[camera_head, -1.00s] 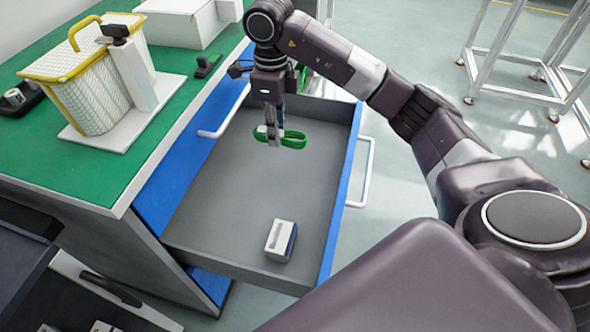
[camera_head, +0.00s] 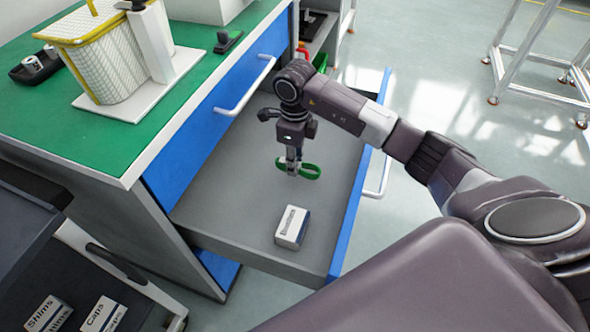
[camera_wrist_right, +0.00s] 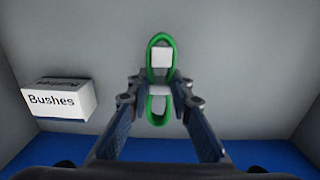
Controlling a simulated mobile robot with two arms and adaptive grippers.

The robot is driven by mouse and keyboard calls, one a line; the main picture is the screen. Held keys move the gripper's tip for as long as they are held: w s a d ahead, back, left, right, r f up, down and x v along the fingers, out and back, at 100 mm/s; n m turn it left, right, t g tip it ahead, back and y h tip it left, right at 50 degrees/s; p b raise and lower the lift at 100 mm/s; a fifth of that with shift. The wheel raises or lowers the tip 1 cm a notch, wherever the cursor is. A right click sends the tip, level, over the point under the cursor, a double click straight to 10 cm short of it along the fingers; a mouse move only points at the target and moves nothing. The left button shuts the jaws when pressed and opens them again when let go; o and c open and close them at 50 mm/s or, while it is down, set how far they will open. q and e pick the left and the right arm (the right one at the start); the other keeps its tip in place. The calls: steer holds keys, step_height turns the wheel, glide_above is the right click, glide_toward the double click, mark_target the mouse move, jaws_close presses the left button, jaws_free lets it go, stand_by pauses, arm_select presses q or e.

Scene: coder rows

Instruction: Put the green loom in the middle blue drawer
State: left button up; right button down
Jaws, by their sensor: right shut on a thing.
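The green loom (camera_head: 312,171) is a coiled green loop with a pale band. My right gripper (camera_head: 291,164) is shut on it inside the open blue drawer (camera_head: 347,222). In the right wrist view, the loom (camera_wrist_right: 159,105) sits upright in the picture between the fingertips of my right gripper (camera_wrist_right: 159,91), with the grey drawer floor behind it. I cannot tell whether the loom touches the floor. My left gripper is not in view.
A white box marked Bushes (camera_wrist_right: 60,99) lies in the drawer and shows in the head view (camera_head: 292,227). The green-topped bench (camera_head: 60,130) stands at left, with a basket (camera_head: 105,60). A shelf with Shims and Caps boxes (camera_head: 100,315) is at lower left.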

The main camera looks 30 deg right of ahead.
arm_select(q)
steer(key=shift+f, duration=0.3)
arm_select(e)
steer(key=shift+f, duration=1.45)
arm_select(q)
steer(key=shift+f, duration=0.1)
arm_select(e)
steer(key=shift+f, duration=0.1)
steer(key=c, duration=1.7)
jaws_free()
steer(key=shift+c, duration=0.2)
step_height(320, 180, up, 5)
steer(key=shift+w+r+p, duration=0.1)
steer(key=shift+r+p, duration=0.1)
steer(key=shift+p, duration=0.25)
step_height(320, 180, up, 6)
steer(key=shift+f+p, duration=0.1)
steer(key=shift+p, duration=0.4)
steer(key=shift+r, duration=0.55)
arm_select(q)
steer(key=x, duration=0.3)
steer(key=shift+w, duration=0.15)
